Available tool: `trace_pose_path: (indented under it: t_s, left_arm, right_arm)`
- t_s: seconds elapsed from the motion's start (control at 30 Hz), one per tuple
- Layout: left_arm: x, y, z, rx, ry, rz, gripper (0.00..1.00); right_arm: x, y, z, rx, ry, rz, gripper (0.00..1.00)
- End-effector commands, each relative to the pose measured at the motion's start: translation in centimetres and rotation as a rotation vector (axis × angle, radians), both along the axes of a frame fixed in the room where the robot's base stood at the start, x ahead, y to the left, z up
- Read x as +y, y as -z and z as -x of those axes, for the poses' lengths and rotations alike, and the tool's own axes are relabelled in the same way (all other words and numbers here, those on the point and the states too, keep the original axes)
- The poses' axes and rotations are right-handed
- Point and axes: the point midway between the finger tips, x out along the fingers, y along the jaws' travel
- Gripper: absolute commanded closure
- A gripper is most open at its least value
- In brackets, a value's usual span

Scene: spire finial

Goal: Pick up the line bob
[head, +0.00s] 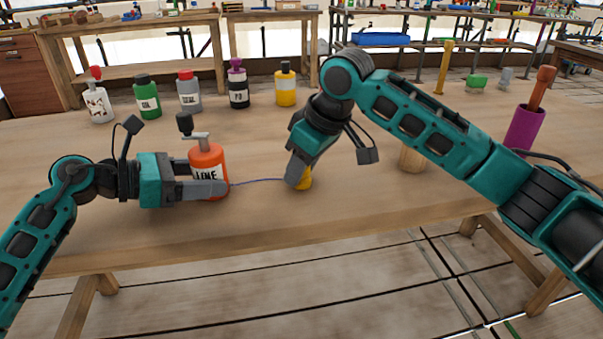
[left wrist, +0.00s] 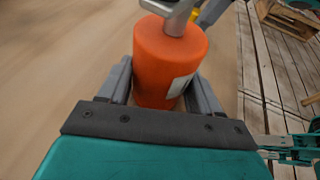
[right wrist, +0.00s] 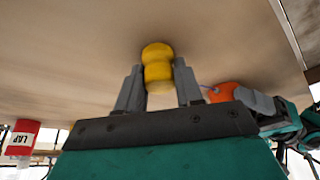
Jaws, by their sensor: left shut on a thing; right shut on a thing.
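The line bob (head: 305,180) is a small yellow waisted piece, held at the table in the head view. My right gripper (head: 297,178) points down and is shut on it; the bob (right wrist: 157,68) sits between the fingers in the right wrist view. An orange bottle labelled LINE (head: 208,162) stands upright on the table. My left gripper (head: 215,188) is shut around its lower body, also seen in the left wrist view (left wrist: 168,75). A thin purple line (head: 257,181) runs from the bottle to the bob. Whether the bob touches the table I cannot tell.
Several labelled bottles stand behind, among them a green one (head: 148,97) and a yellow one (head: 286,84). A wooden cylinder (head: 412,158) stands behind my right arm. A purple holder (head: 522,128) with a tool is at right. The front table edge is near.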

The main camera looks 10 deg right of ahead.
Motion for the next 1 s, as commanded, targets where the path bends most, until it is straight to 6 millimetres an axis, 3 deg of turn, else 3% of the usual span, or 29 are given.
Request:
trace_pose_path:
  t_s: [0.27,0.5,0.7,1.0]
  left_arm:
    - [0.0,0.0,0.0,0.0,0.0,0.0,0.53]
    - [0.0,0.0,0.0,0.0,0.0,0.0,0.53]
    - [0.0,0.0,0.0,0.0,0.0,0.0,0.53]
    - [0.0,0.0,0.0,0.0,0.0,0.0,0.53]
  right_arm:
    - [0.0,-1.5,-0.1,-0.003,0.0,-0.002,0.93]
    - [0.1,-6.3,-0.1,-0.004,0.0,-0.001,0.93]
    - [0.0,-9.3,0.0,-0.002,0.0,-0.001,0.93]
    - [0.0,-10.1,0.0,0.0,0.0,0.0,0.93]
